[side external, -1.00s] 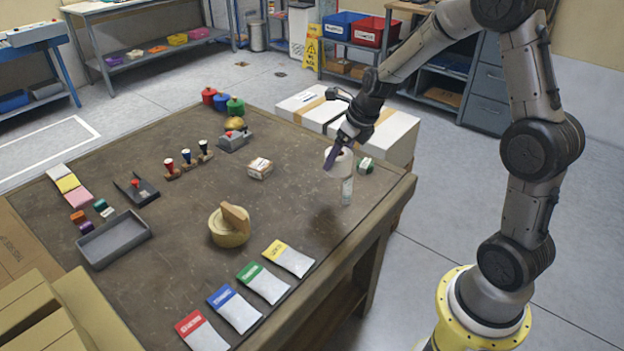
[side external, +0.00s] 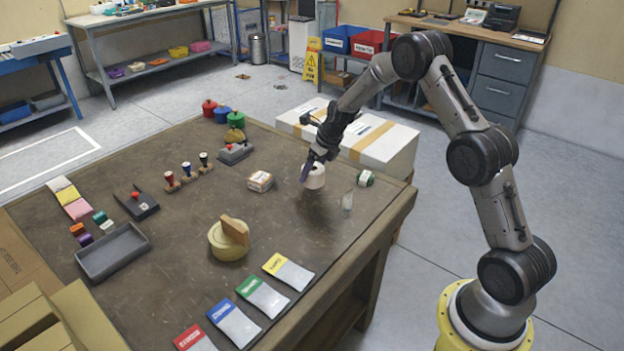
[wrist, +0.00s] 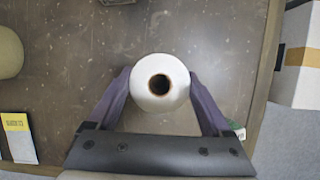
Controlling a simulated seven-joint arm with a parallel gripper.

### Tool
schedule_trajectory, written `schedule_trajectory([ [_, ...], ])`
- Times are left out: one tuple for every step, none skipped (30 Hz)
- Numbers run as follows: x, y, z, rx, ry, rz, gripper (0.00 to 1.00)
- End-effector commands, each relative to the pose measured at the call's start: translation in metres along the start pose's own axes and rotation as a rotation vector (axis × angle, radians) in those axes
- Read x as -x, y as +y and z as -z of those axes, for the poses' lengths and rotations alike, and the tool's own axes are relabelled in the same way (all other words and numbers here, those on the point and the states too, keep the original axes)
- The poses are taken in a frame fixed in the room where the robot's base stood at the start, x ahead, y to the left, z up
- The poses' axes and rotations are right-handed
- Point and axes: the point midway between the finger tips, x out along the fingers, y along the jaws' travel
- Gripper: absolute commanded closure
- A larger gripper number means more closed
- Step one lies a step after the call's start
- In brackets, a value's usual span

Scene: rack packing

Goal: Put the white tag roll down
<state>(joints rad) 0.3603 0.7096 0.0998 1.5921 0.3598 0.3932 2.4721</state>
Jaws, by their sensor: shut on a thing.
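The white tag roll (side external: 315,178) is in my gripper (side external: 311,172), near the right part of the brown table. In the wrist view the roll (wrist: 160,100) is seen from its end, with a dark core hole, and sits between the two purple fingers of my gripper (wrist: 160,92). The gripper is shut on it. In the side view the roll appears a little above the tabletop, with a dark shadow below it; I cannot tell the exact gap.
A small box (side external: 260,181) lies left of the roll. Bare table (side external: 305,225) lies in front.

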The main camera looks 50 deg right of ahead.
Motion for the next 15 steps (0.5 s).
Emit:
schedule_trajectory([
  [-0.002, 0.000, -0.001, 0.000, -0.001, 0.000, 0.73],
  [-0.004, -0.001, -0.001, 0.000, -0.001, 0.000, 0.73],
  [-0.006, -0.001, -0.002, 0.000, 0.000, 0.000, 0.73],
  [-0.009, -0.002, -0.003, 0.000, 0.000, 0.000, 0.73],
  [-0.012, -0.002, -0.003, 0.000, 0.000, 0.000, 0.73],
  [-0.017, -0.002, 0.000, -0.001, 0.003, -0.001, 0.73],
  [-0.021, -0.002, 0.002, -0.001, 0.003, -0.001, 0.73],
  [-0.025, -0.002, 0.004, -0.001, 0.002, -0.001, 0.73],
  [-0.030, -0.002, 0.006, -0.001, 0.002, -0.001, 0.73],
  [-0.034, -0.002, 0.007, -0.001, 0.002, 0.000, 0.73],
  [-0.036, -0.002, 0.008, 0.000, 0.001, 0.000, 0.73],
  [-0.037, -0.002, 0.009, 0.000, -0.001, 0.000, 0.73],
  [-0.038, -0.002, 0.009, 0.000, -0.001, 0.001, 0.73],
  [-0.038, -0.002, 0.009, 0.000, -0.002, 0.001, 0.73],
  [-0.037, -0.002, 0.008, 0.000, -0.002, 0.001, 0.73],
])
